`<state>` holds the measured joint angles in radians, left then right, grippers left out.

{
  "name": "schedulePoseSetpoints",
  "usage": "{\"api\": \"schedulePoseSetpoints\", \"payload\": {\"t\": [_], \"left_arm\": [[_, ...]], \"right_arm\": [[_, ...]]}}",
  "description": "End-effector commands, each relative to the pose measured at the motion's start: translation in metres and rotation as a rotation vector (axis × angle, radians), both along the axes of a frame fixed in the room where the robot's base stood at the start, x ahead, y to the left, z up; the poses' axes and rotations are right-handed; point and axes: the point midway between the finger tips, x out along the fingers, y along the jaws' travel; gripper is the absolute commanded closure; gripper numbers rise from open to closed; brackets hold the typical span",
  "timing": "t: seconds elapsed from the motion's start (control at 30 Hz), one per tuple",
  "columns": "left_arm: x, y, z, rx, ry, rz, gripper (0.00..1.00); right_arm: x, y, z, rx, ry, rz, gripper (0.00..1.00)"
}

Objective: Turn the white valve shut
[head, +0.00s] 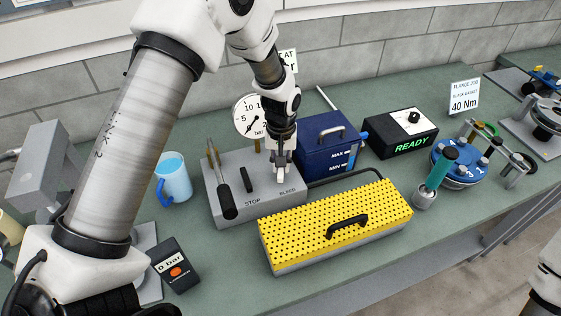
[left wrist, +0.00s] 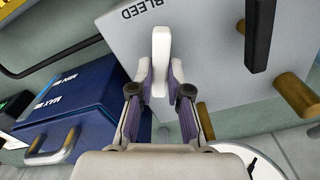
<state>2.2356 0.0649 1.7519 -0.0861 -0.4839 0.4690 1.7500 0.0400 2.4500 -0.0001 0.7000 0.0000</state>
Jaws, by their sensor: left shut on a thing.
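The white valve (left wrist: 161,50) is a flat white lever on the grey block (left wrist: 200,60), beside the word BLEED. In the left wrist view it stands between the fingertips of my left gripper (left wrist: 157,82), which is shut on it. In the head view my left gripper (head: 281,160) reaches down from above onto the right part of the block. There the fingers and wrist cover much of the valve. My right gripper is out of view.
On the block, a black lever (head: 246,180) stands above STOP, with a black-handled pump lever (head: 227,200) to its left. The pressure gauge (head: 247,112) is behind. A blue tank (head: 318,150) stands close right; a yellow perforated box (head: 300,228) lies in front.

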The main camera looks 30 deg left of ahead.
Motion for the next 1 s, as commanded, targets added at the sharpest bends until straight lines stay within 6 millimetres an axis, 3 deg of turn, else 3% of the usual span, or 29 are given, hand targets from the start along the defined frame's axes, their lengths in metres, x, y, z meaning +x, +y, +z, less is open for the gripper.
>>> {"api": "schedulePoseSetpoints", "payload": {"t": [1.0], "left_arm": [[-0.0013,-0.0064,-0.0023,0.001,0.004,-0.946,1.0]], "right_arm": [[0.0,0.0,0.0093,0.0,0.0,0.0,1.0]]}}
